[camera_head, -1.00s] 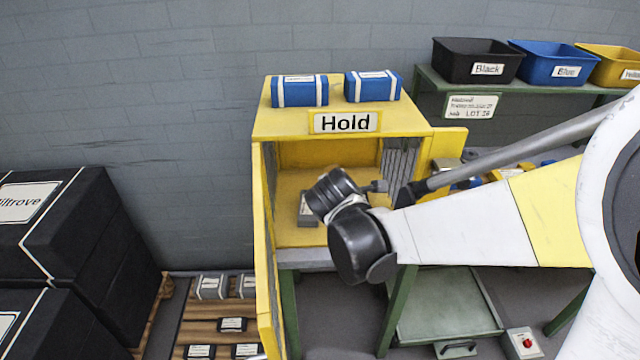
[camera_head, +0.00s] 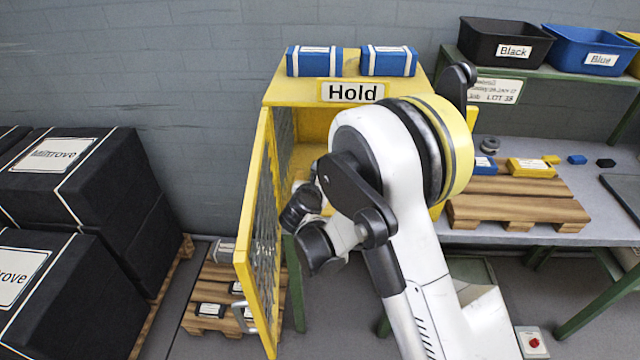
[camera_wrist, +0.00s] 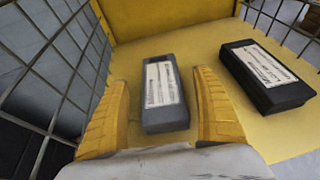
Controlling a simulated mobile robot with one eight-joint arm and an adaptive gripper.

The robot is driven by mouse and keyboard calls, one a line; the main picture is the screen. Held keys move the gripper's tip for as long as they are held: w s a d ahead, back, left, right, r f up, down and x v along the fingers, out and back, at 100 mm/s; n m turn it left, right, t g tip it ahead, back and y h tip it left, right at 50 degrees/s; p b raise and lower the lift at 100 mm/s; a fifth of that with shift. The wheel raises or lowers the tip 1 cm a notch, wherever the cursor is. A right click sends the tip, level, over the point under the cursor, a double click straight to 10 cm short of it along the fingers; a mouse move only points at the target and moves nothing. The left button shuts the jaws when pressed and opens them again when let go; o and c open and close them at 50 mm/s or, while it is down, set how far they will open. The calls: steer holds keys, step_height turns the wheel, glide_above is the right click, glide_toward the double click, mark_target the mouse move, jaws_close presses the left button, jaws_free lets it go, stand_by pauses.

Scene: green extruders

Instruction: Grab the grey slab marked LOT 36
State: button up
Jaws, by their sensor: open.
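In the wrist view a grey slab (camera_wrist: 165,94) with a white printed label lies on the yellow floor of the Hold cabinet. My gripper (camera_wrist: 162,80) is open, with its yellow fingers on either side of this slab and gaps showing between. A second, darker slab (camera_wrist: 267,75) with a white label lies to the right, outside the right finger. The print on both labels is too small to read, so I cannot tell which is LOT 36. In the head view the yellow Hold cabinet (camera_head: 300,93) stands in the middle, and my arm hides the slabs inside.
Wire mesh walls flank the slabs, the left mesh (camera_wrist: 62,55) close to the left finger. The cabinet's yellow door (camera_head: 262,235) hangs open on the left. Two blue packs (camera_head: 388,61) sit on the cabinet top. A wooden pallet (camera_head: 515,203) is on the bench to the right.

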steer(key=shift+x, duration=1.2)
steer(key=c, duration=1.5)
steer(key=shift+r, duration=0.15)
